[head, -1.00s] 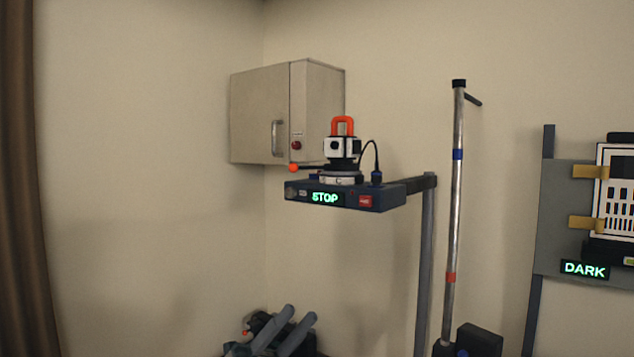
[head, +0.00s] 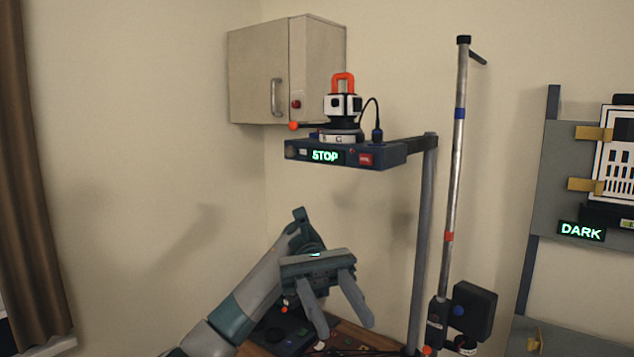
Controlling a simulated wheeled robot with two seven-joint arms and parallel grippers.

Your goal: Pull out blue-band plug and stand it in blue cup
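A dark plug (head: 377,135) with a bluish body stands upright in the right part of the navy box's top, with a black cable looping from it to the white-and-black device (head: 342,106). I cannot make out its band clearly. My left gripper (head: 343,327) is below and left of the box, well apart from the plug. Its two grey fingers are spread and point down, with nothing seen between them. I cannot make out a blue cup. My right gripper is not in view.
The navy box (head: 394,156) reads STOP and sits on a post. A grey wall cabinet (head: 258,72) is behind. A metal pole (head: 455,165) and a DARK-labelled panel (head: 556,190) stand right. A cluttered wooden table (head: 348,333) lies below my gripper.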

